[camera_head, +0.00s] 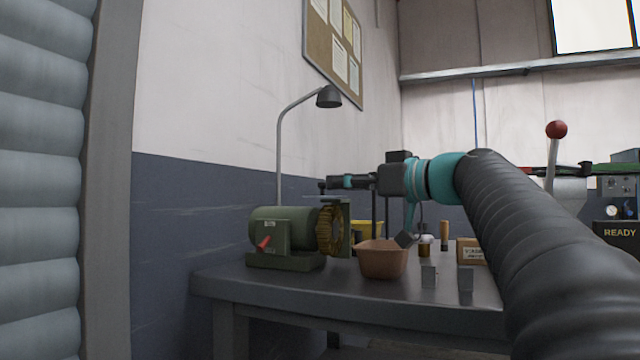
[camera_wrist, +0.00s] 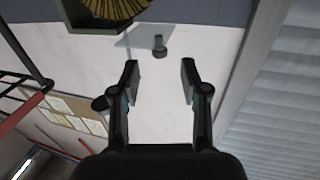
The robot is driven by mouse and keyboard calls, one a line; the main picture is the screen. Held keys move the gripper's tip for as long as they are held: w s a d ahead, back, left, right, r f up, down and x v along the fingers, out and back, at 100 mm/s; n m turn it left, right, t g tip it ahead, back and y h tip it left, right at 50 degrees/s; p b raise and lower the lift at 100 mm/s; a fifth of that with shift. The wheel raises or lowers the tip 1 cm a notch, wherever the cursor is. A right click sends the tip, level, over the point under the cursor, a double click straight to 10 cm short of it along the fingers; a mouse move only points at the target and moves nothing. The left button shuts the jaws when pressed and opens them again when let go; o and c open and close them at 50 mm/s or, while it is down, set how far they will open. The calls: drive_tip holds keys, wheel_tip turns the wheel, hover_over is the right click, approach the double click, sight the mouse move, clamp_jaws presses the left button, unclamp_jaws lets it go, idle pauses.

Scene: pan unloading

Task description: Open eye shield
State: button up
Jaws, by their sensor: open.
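A green bench grinder (camera_head: 283,230) with a bristly wheel (camera_head: 330,230) stands at the left of the workbench. Its eye shield shows in the wrist view as a clear flat plate (camera_wrist: 134,36) with a dark knob (camera_wrist: 159,46) on it. In the head view the shield is a thin, nearly edge-on line above the wheel, hard to make out. My gripper (camera_wrist: 160,76) is open and empty, its two fingers apart. The knob lies beyond the fingertips, roughly between them in the picture, not gripped. In the head view my gripper (camera_head: 335,183) points left, just above the wheel.
On the bench (camera_head: 345,297) stand a brown bin (camera_head: 382,261), a yellow bin (camera_head: 371,228), two grey blocks (camera_head: 429,276), a small bottle (camera_head: 425,248) and a cardboard box (camera_head: 469,251). A lamp (camera_head: 328,97) rises behind the grinder. The bench's front middle is clear.

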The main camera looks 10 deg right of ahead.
sight(323, 183)
drive_tip(key=x, duration=0.5)
drive_tip(key=shift+w+a, duration=0.2)
drive_tip(key=shift+w, duration=0.1)
drive_tip(key=shift+p, duration=0.3)
clamp_jaws()
